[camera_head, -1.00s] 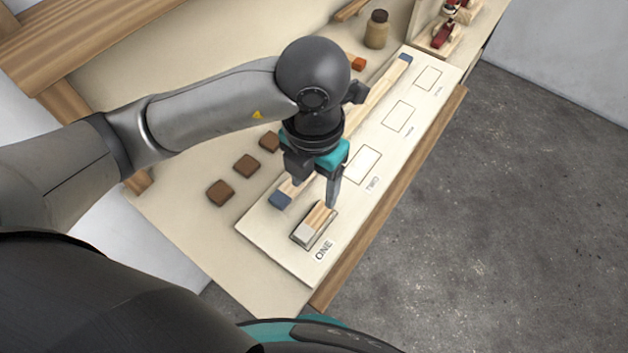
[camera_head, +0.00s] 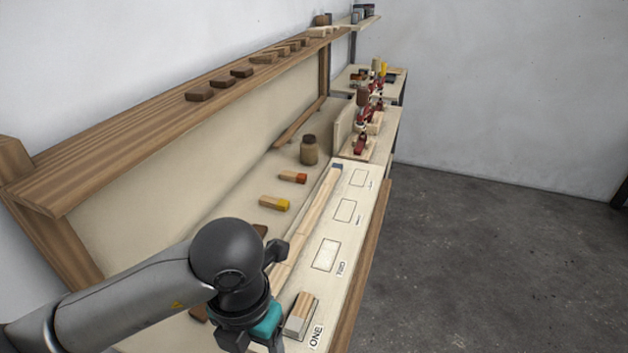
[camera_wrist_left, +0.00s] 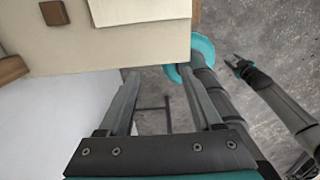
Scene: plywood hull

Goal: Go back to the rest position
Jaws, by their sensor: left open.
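My left gripper (camera_head: 262,343) is low in the head view, its fingertips cut off by the bottom edge. In the left wrist view its two fingers (camera_wrist_left: 160,72) are apart with nothing between them. A wooden block with a grey end (camera_head: 301,314) lies on the white board (camera_head: 318,285) beside the label ONE, apart from the gripper. My right gripper (camera_wrist_left: 238,64) shows small at the right of the left wrist view, over the floor; its jaw state is unclear.
Blocks with yellow (camera_head: 275,203) and orange (camera_head: 293,177) ends and a jar (camera_head: 309,150) stand on the bench behind the board. A wooden shelf (camera_head: 150,125) runs above, holding several brown blocks. Open grey floor (camera_head: 480,250) lies to the right.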

